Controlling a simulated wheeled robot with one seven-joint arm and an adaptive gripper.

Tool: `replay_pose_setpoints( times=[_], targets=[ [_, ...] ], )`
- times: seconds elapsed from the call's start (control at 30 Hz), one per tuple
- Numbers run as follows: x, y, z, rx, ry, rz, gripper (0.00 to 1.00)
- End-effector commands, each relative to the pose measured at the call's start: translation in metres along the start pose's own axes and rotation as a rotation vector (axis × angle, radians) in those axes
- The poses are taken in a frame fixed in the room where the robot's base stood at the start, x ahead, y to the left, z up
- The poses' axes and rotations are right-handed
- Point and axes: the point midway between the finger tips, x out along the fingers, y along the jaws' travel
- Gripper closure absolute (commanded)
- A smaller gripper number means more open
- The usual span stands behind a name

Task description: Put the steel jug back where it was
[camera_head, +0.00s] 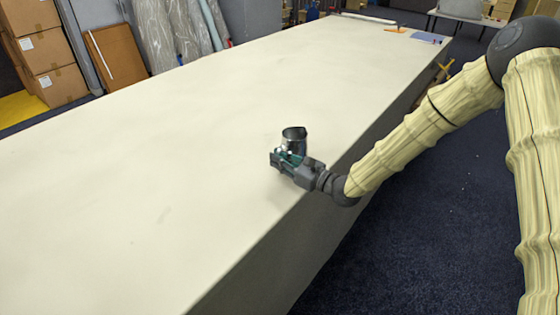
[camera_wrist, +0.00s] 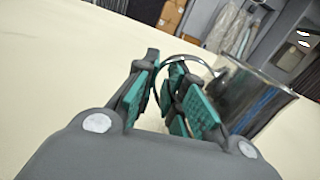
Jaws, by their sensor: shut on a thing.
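The steel jug (camera_head: 294,134) is a small shiny metal vessel near the right edge of the long table, upright or nearly so in the head view. My gripper (camera_head: 284,158) is at its near side, with the arm reaching in from the right. In the wrist view, the jug (camera_wrist: 250,95) is to the right beyond the fingers, and its curved handle runs between the green pads of my gripper (camera_wrist: 172,95). The gripper is shut on the handle. The jug's base is partly hidden by the gripper, so I cannot tell whether it touches the cloth.
The pale cloth table (camera_head: 130,180) is bare around the jug. At its far end lie a blue mat (camera_head: 427,37) and an orange item (camera_head: 396,30). Cardboard boxes (camera_head: 45,60) stand on the floor at the far left. The table's right edge runs below my arm.

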Motion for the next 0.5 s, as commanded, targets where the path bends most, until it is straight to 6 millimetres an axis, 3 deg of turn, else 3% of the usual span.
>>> replay_pose_setpoints(
  times=[0.13,0.4,0.43,0.5],
  targets=[
    [0.001,0.000,-0.011,-0.002,-0.002,0.000,1.00],
    [0.000,0.001,-0.013,-0.001,-0.003,0.000,1.00],
    [0.000,0.001,-0.014,-0.001,-0.002,0.000,0.85],
    [0.000,0.001,-0.014,-0.001,-0.002,0.000,0.72]
  ],
)
